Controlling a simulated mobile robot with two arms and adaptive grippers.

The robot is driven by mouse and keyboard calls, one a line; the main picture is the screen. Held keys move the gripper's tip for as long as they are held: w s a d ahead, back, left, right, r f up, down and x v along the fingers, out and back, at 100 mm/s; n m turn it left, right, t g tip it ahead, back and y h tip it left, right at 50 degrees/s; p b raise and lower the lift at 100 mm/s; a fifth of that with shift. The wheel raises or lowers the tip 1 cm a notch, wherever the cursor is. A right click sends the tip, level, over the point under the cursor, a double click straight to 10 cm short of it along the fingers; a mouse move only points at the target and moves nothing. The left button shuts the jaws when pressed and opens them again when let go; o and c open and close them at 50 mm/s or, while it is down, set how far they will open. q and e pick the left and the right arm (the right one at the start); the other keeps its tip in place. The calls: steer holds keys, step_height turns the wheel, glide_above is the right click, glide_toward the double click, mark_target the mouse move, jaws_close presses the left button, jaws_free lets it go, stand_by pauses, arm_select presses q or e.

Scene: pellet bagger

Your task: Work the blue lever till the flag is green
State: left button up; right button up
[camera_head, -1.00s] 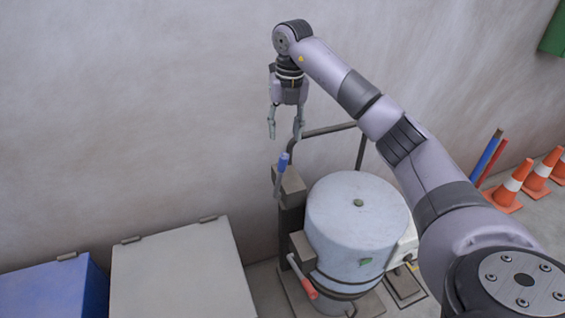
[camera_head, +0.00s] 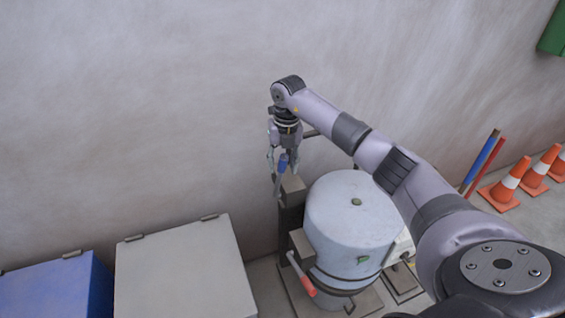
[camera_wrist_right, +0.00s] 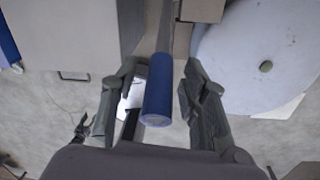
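The blue lever (camera_head: 283,163) has a blue grip on a grey rod and rises from a grey box beside the pale drum. In the right wrist view its blue grip (camera_wrist_right: 158,92) lies between my right gripper's fingers (camera_wrist_right: 160,78), with a gap on each side. In the head view my right gripper (camera_head: 281,162) points down over the lever, its fingers open around the grip. A small green mark (camera_head: 363,260) shows on the drum's side; I cannot tell whether it is the flag. My left gripper is not in view.
The pale drum (camera_head: 352,225) stands right of the lever, with a red-handled lever (camera_head: 303,276) low at its front. A light grey box (camera_head: 185,275) and a blue box (camera_head: 55,290) stand at left. Orange cones (camera_head: 505,188) stand at far right. A wall is behind.

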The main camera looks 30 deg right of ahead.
jaws_close()
stand_by(0.3)
stand_by(0.4)
